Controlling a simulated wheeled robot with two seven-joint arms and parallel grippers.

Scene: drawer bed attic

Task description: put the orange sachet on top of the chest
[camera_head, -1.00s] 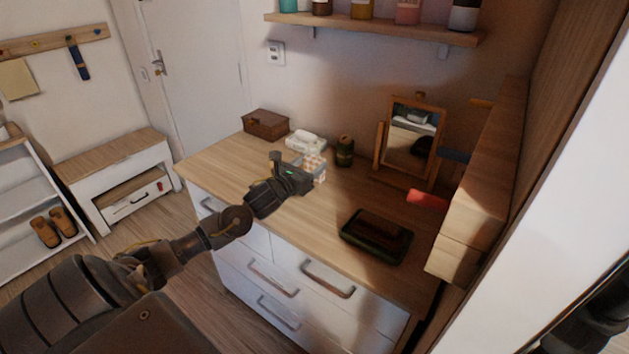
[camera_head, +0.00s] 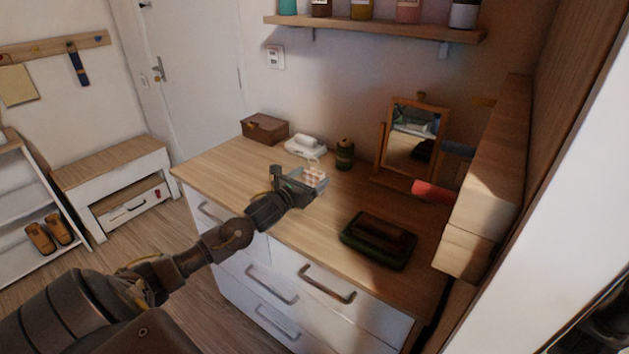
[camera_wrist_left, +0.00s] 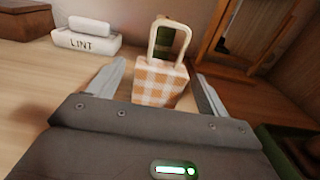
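The orange sachet (camera_head: 315,177) is an orange-and-white checked block with a pale loop on top. It stands on the wooden top of the white chest of drawers (camera_head: 222,163). In the left wrist view the sachet (camera_wrist_left: 160,83) is upright between the fingers of my left gripper (camera_wrist_left: 163,74), with a narrow gap on each side. The left gripper is open. In the head view the left gripper (camera_head: 300,183) is low over the chest top and partly hides the sachet's base. My right gripper is not in view.
Behind the sachet are a white lint box (camera_head: 305,146), a brown box (camera_head: 265,129) and a dark jar (camera_head: 345,153). A mirror (camera_head: 410,140) and a dark green tray (camera_head: 350,240) stand to the right. A low white drawer bench (camera_head: 115,175) is at left.

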